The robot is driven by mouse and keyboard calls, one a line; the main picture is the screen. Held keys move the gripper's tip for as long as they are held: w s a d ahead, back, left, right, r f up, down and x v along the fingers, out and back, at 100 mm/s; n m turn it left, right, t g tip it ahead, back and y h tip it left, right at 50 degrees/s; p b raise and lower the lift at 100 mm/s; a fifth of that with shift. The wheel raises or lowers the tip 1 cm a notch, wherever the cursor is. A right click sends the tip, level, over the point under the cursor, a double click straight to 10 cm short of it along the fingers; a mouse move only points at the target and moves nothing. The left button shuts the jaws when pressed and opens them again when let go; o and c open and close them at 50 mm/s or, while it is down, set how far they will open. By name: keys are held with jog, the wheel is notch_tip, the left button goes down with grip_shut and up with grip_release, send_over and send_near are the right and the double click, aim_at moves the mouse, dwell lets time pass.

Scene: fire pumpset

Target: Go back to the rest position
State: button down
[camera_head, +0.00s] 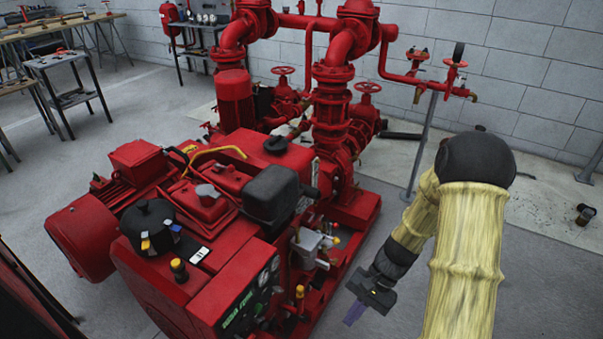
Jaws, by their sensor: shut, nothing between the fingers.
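My gripper (355,313) hangs low at the bottom centre right, over the floor just right of the red pumpset base. It is shut and holds nothing that I can see. My arm, in a yellow cover with dark joints, bends down to it from the right. The red fire pumpset (215,215) fills the left and middle, with its engine, control panel (250,305) and pipes. The gripper appears apart from the pumpset.
Red vertical pipes with handwheels (367,88) rise behind the engine. A grey support post (422,145) stands behind my arm. A small dark can (585,214) is on the floor at right. Workbenches (50,62) stand at the back left. Grey floor at right is mostly clear.

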jog(key=s+d+r+n+t+h+p, duration=0.1)
jog(key=r+n+t+h+p, duration=0.2)
jog(key=r+p, duration=0.8)
jog(key=s+d+r+n+t+h+p, duration=0.1)
jog(key=r+p, duration=1.1)
jog(key=r, duration=1.5)
jog(key=d+n+t+h, duration=0.1)
jog(key=n+t+h, duration=0.1)
jog(key=shift+s+t, duration=0.3)
jog(key=shift+t, duration=0.1)
jog(key=shift+a, duration=0.1)
